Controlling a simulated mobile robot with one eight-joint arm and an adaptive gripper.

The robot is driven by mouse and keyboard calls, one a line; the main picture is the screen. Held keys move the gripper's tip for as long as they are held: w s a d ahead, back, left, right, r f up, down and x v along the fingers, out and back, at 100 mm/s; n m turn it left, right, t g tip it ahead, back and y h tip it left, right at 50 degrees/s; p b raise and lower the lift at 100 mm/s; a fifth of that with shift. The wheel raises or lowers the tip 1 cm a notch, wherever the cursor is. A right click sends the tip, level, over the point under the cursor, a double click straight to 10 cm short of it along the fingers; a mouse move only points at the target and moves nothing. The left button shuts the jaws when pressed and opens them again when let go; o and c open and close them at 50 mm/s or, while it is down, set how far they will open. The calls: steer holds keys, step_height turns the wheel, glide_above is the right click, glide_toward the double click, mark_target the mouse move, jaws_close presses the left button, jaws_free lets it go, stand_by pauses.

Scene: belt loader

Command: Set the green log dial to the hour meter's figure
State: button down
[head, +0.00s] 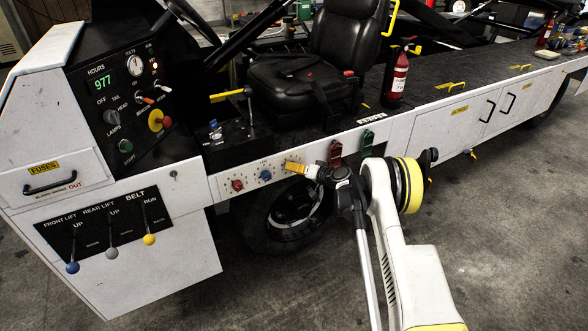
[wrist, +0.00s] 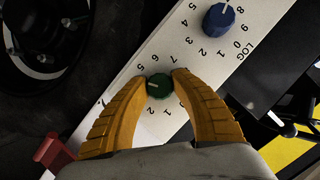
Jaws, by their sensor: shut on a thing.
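My gripper (head: 291,167) is at the white side panel, right of the red and blue dials. In the wrist view its yellow fingers (wrist: 160,80) are shut on the green log dial (wrist: 160,88), one on each side. A short pale mark shows on the dial; I cannot tell which figure it points to. Figures 5, 6, 1 and 2 show around it, and the fingers cover others. In the head view the gripper hides the green dial.
The blue dial (head: 265,175) and red dial (head: 237,186) sit left of my gripper. Three belt and lift levers (head: 112,252) are at lower left. The floor in front is clear.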

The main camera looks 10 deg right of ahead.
steer(key=m+y, duration=0.2)
steer(key=m, duration=0.1)
stand_by(0.4)
steer(key=shift+m, duration=0.4)
steer(key=c, duration=1)
jaws_free()
steer(key=shift+a, duration=0.1)
steer(key=shift+c, duration=0.2)
steer(key=v, duration=1.2)
steer(key=shift+f, duration=0.15)
